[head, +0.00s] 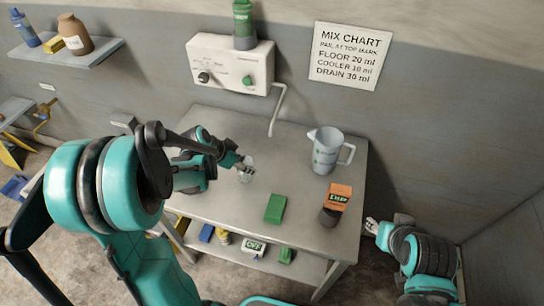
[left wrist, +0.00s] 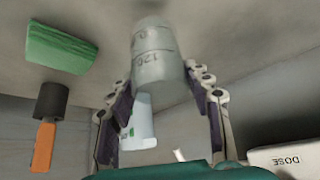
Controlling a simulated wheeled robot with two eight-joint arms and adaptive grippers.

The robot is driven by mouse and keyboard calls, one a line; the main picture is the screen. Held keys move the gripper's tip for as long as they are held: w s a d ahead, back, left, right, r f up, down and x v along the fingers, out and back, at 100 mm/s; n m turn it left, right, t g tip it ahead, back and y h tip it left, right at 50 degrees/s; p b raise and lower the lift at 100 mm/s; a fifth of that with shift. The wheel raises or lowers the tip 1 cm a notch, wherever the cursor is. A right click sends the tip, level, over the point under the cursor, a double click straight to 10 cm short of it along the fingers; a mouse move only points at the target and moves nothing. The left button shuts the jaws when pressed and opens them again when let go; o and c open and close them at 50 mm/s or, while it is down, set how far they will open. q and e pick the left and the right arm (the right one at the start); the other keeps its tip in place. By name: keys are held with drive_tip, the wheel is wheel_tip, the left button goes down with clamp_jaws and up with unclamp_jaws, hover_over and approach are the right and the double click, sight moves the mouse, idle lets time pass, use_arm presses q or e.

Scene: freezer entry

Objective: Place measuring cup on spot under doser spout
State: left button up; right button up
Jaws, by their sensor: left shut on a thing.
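A small clear measuring cup (head: 246,175) is at the fingertips of my left gripper (head: 241,167), over the steel table. In the left wrist view the cup (left wrist: 158,62), with printed markings, sits between the two fingers of my gripper (left wrist: 162,95), which is shut on it. I cannot tell whether the cup touches the table. The white doser (head: 229,64) is on the wall; its spout (head: 274,128) hangs down behind and right of the cup. No marked spot is discernible under the spout. My right gripper (head: 371,226) is off the table's right side, its jaws unclear.
A pitcher (head: 325,152) stands at the table's back right. The lower shelf holds several small items. The table between cup and pitcher is clear.

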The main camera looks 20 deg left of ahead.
use_arm(q)
drive_tip(key=w+d+f, duration=0.1)
drive_tip(key=w+d, duration=0.1)
drive_tip(key=w, duration=0.1)
drive_tip(key=w+d+f+b, duration=0.1)
drive_tip(key=w+d, duration=0.1)
drive_tip(key=w, duration=0.1)
drive_tip(key=w+d+f+b, duration=0.1)
drive_tip(key=w+d, duration=0.1)
drive_tip(key=w, duration=0.1)
drive_tip(key=shift+d+f, duration=0.2)
drive_tip(key=shift+f, duration=0.2)
drive_tip(key=shift+s+r, duration=0.1)
drive_tip(key=o, duration=1)
drive_tip(key=shift+o, duration=0.2)
